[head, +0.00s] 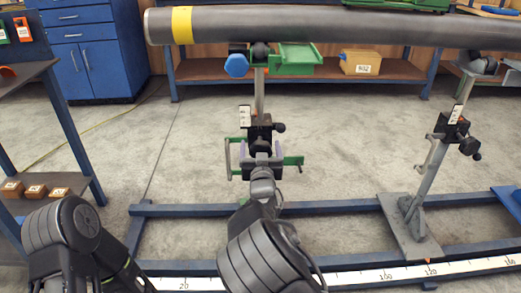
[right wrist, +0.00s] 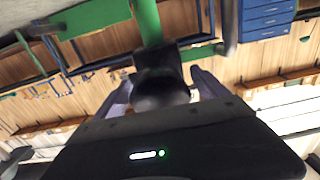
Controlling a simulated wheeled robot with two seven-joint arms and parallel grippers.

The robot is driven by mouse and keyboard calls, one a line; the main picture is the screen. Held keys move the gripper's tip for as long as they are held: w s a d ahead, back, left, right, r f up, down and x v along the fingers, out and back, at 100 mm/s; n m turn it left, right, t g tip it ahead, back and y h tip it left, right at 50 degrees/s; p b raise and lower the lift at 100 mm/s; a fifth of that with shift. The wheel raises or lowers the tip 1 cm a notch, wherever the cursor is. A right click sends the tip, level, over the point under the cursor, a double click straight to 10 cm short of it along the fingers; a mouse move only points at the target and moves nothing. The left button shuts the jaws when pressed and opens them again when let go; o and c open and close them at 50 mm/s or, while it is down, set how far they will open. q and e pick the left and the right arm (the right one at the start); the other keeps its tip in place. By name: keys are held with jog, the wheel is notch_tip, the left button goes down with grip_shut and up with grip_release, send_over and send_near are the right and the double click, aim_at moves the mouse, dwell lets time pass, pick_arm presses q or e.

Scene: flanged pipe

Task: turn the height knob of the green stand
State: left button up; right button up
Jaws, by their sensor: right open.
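The green stand (head: 292,161) stands upright mid-view under the big pipe, with green parts at its top and lower down. Its dark height knob (head: 261,145) faces me at the black clamp block on the post. My right gripper (head: 260,150) is open, with one finger on each side of this knob. In the right wrist view the dark knob (right wrist: 160,92) lies between the two pale fingers (right wrist: 160,82), with the green post (right wrist: 148,22) behind it. I cannot tell whether the fingers touch it. My left arm shows at the lower left; its gripper is out of view.
The grey pipe (head: 330,26) with a yellow band spans the top. A blue knob (head: 236,65) sits beside the stand's head. A second stand (head: 428,175) is at right. Blue rails (head: 330,207) and a white scale (head: 390,276) run along the floor. A blue-legged shelf (head: 62,130) is at left.

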jog(key=c, duration=1.4)
